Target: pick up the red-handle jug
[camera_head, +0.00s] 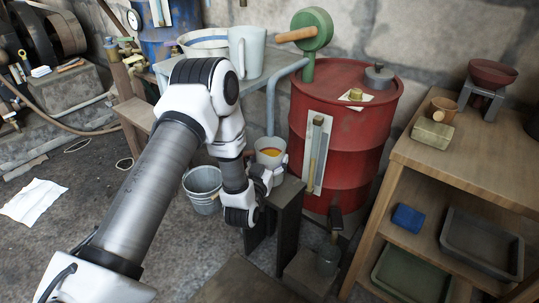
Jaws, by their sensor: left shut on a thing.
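A small white jug (269,144) with orange-yellow inside sits at or just above a dark narrow stand (290,192), in the middle of the view. My left gripper (266,178) is at the near side of this jug and is shut on it, as far as I can see. I cannot tell whether the jug's base touches the stand. My right gripper is not in view.
A red drum (345,120) stands close behind the stand. A metal bucket (203,188) is on the floor to the left. A larger pale jug (247,52) and a basin (204,40) are on the table behind. A wooden shelf (455,160) stands at right.

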